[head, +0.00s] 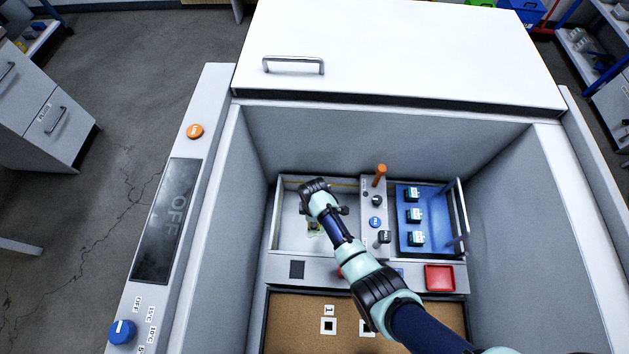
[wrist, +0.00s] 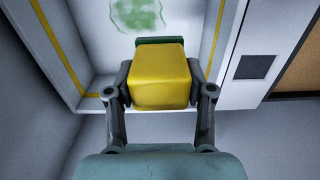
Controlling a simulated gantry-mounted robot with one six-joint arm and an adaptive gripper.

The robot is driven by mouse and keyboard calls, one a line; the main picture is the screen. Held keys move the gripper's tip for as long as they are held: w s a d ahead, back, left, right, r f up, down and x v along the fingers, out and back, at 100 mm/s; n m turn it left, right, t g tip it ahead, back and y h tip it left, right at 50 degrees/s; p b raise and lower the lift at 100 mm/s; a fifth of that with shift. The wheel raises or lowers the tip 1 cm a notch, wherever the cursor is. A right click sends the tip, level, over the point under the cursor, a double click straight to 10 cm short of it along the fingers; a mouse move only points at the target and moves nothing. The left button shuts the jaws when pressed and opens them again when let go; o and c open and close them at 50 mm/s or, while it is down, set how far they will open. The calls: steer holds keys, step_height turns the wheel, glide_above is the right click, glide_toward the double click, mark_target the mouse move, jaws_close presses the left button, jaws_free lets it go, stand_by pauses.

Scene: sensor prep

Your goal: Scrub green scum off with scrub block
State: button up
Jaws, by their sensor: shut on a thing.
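My gripper (wrist: 160,85) is shut on a yellow scrub block (wrist: 160,75) with a green layer (wrist: 160,41) at its far end. The green scum (wrist: 137,14) is a smeared patch on the white tray floor, just beyond the block in the wrist view. The block is hard to make out there.
Right of the basin stands a panel with an orange-topped lever (head: 381,172) and knobs. A blue tray (head: 403,245) holds several small green-and-white parts. A red tray (head: 439,278) and a dark square (head: 297,269) lie on the front ledge. Chamber walls surround the area.

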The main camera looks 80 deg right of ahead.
step_height(320, 180, down, 16)
steer(key=b, duration=1.3)
steer(key=shift+r, duration=0.25)
steer(key=shift+f+b, duration=0.35)
steer(key=shift+b, duration=0.05)
steer(key=shift+f, duration=0.4)
steer(key=shift+d, duration=0.1)
steer(key=shift+w+d+r, duration=0.1)
steer(key=shift+w+d, duration=0.05)
steer(key=shift+d, duration=0.7)
steer(key=shift+w+d, duration=0.15)
steer(key=shift+d, duration=0.65)
steer(key=shift+w+d, duration=0.2)
steer(key=shift+d, duration=0.6)
steer(key=shift+w+d, duration=0.15)
steer(key=shift+d, duration=0.65)
steer(key=shift+a, duration=0.15)
